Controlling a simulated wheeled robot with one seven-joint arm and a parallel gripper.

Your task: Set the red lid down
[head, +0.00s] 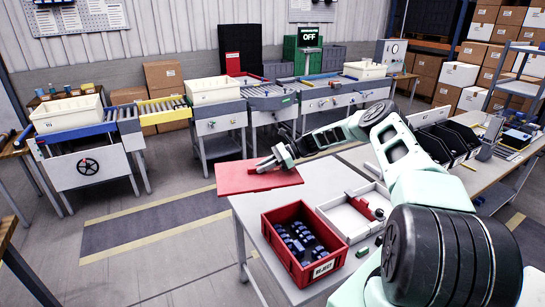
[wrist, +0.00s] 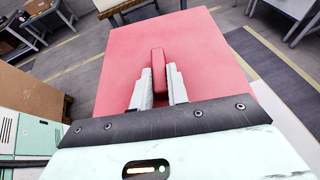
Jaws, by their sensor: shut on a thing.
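The red lid (head: 235,178) is a flat panel in the head view, held level out past the left edge of the white table (head: 322,180). My gripper (head: 270,163) is over the lid's right part. In the wrist view the lid (wrist: 215,65) fills the middle, with a raised red handle (wrist: 158,72) standing on it. My gripper (wrist: 159,88) is shut on this handle, one finger on each side. The lid's underside is hidden.
On the table, a red crate (head: 343,255) holds several dark parts and bears a white label. A white tray (head: 327,208) with a red item sits behind it. Free tabletop shows near the back left corner. Conveyors with white bins (head: 215,90) stand across the aisle.

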